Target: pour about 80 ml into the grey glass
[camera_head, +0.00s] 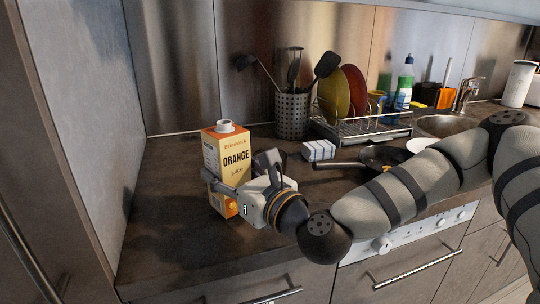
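The orange juice carton (236,153) is upright near the left end of the dark counter, with a white cap on top. My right gripper (226,187) reaches in from the right and is shut around the carton's lower part. The gripper hides part of the carton's base, so I cannot tell whether it touches the counter. A dark greyish shape (269,157) shows just behind the gripper; I cannot tell whether it is a glass or a gripper part. I cannot clearly make out the grey glass. My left gripper is not in view.
A utensil holder (291,117), a dish rack (362,131) with plates, a white striped block (319,150) and a dark pan (382,158) stand behind my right arm. The sink (443,125) is farther right. The counter left of the carton (160,200) is clear, up to a side wall.

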